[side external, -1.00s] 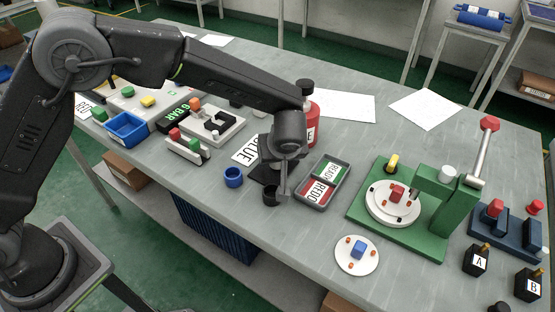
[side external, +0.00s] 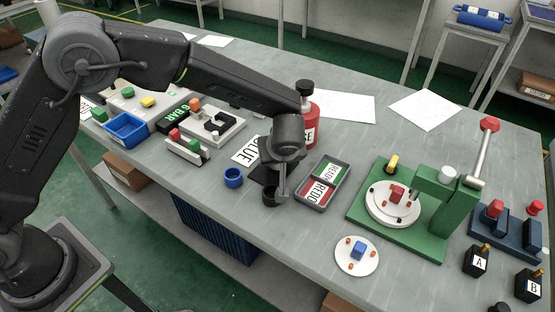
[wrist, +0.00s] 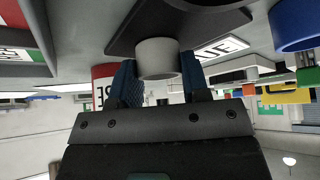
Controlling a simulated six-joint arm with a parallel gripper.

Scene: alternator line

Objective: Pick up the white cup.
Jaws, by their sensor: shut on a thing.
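The white cup (wrist: 157,58) shows in the wrist view as a pale, short cylinder between the two blue fingers of my gripper (wrist: 156,75). The fingers are shut on its sides. The cup is against or very close to a dark flat pad (wrist: 125,33); I cannot tell whether they touch. In the side external view my gripper (side external: 281,187) points down low over the table by the dark pad (side external: 257,174). There the white cup is hidden behind my gripper.
A black cup (side external: 270,197) stands right beside my gripper, and a blue cup (side external: 233,177) stands to its left. A grey tray with READY and REDO labels (side external: 318,205) lies close on the right. A red bottle (side external: 311,115) stands behind.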

